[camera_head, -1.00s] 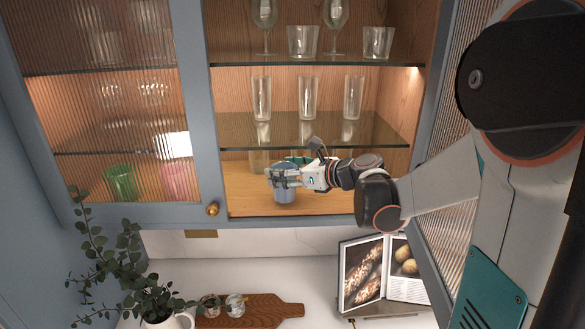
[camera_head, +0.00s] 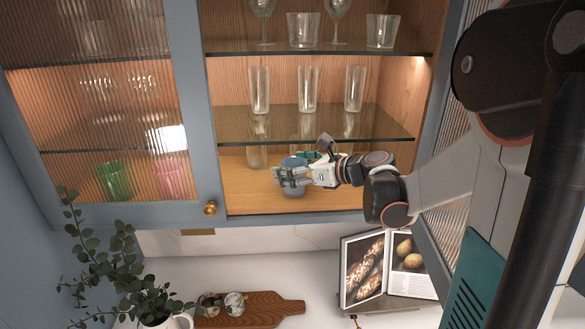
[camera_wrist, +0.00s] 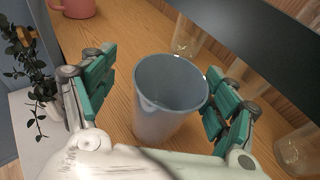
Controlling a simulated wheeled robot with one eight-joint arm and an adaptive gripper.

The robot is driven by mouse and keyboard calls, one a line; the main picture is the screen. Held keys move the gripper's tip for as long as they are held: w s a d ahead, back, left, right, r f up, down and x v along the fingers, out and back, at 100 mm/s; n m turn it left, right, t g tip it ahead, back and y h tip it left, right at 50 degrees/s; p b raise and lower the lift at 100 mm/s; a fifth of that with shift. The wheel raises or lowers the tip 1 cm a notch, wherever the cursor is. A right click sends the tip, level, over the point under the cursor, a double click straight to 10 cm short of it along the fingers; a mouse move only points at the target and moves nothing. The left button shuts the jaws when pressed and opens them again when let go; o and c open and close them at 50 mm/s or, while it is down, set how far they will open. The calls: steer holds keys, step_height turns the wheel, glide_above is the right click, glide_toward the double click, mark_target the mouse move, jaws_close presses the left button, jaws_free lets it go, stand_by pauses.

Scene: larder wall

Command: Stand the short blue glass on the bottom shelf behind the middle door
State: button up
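The short blue glass (camera_head: 293,190) appears to stand upright on the wooden bottom shelf (camera_head: 245,195) of the open middle bay. My gripper (camera_head: 283,178) reaches in from the right, around the glass. In the wrist view, the blue glass (camera_wrist: 158,112) sits between the green-padded fingers of my gripper (camera_wrist: 160,80). The fingers are spread, with a clear gap on the left side. The right finger is close to the wall of the glass; I cannot tell whether it touches. The foot of the glass is partly hidden in the wrist view.
A glass shelf (camera_head: 240,128) with tall clear glasses (camera_head: 308,90) is above my gripper. Clear glasses (camera_wrist: 188,38) stand behind on the bottom shelf. A pink cup (camera_wrist: 75,8) is off to the left. A gold knob (camera_head: 210,208) is on the left door; a book (camera_head: 387,268) stands below.

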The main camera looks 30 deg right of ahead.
steer(key=shift+w+d, duration=0.1)
steer(key=shift+d, duration=0.05)
steer(key=shift+r, duration=0.15)
steer(key=v, duration=0.7)
steer(key=shift+s+b, duration=0.25)
steer(key=shift+b, duration=0.2)
